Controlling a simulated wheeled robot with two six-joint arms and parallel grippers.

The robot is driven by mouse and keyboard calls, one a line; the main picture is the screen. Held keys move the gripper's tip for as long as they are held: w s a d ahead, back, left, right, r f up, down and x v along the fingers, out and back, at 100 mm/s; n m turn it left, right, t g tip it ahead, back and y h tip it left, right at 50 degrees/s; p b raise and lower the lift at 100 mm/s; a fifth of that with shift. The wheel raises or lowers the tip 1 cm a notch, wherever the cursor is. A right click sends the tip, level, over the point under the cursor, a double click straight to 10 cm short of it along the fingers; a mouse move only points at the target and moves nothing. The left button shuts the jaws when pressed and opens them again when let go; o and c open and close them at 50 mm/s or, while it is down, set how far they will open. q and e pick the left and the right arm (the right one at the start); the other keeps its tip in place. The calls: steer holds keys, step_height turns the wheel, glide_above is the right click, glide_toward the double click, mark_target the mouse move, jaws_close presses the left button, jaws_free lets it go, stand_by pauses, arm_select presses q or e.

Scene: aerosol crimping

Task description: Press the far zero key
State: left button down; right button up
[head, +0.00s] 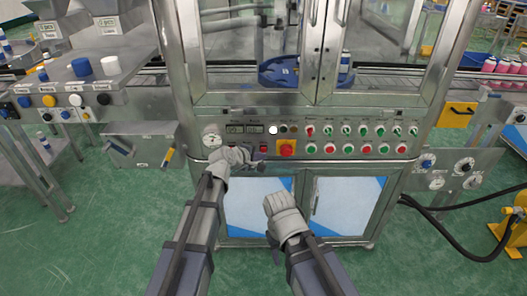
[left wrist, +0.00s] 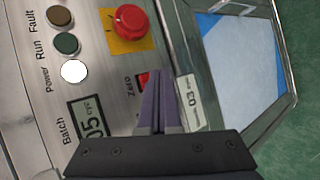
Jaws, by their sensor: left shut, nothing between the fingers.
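A red key marked Zero (left wrist: 142,80) shows in the left wrist view, partly hidden by my left fingers; beside it is a counter display reading 05 (left wrist: 92,124). My left gripper (left wrist: 160,76) is shut and empty, its tips right at that key; I cannot tell whether they touch it. In the head view the left gripper (head: 262,157) is at the panel's lower left, just below a red key (head: 263,149) under the right-hand of two displays (head: 254,129).
A red mushroom button on a yellow plate (head: 287,148) is close to the right of the left gripper. Rows of red and green buttons (head: 347,149) lie further right. A pressure gauge (head: 212,140) is to the left. A white Power lamp (left wrist: 74,71) is lit.

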arm_select(q)
steer(key=shift+s, duration=0.1)
steer(key=s, duration=0.4)
steer(key=shift+s, duration=0.4)
stand_by(0.3)
steer(key=s+a+r+m+g+y+p, duration=0.1)
steer(key=s+r+m+g+y+p, duration=0.1)
steer(key=s+m+p, duration=0.3)
steer(key=s+a+r+m+g+y+p, duration=0.2)
steer(key=s+m+p, duration=0.4)
steer(key=s, duration=0.7)
steer(key=s+a+r+m+g+y+p, duration=0.2)
steer(key=s+r+m+g+p, duration=0.3)
steer(key=s+p, duration=0.3)
steer(key=shift+s+g+y, duration=0.5)
steer(key=shift+s+y, duration=0.2)
steer(key=shift+y, duration=0.2)
stand_by(1.4)
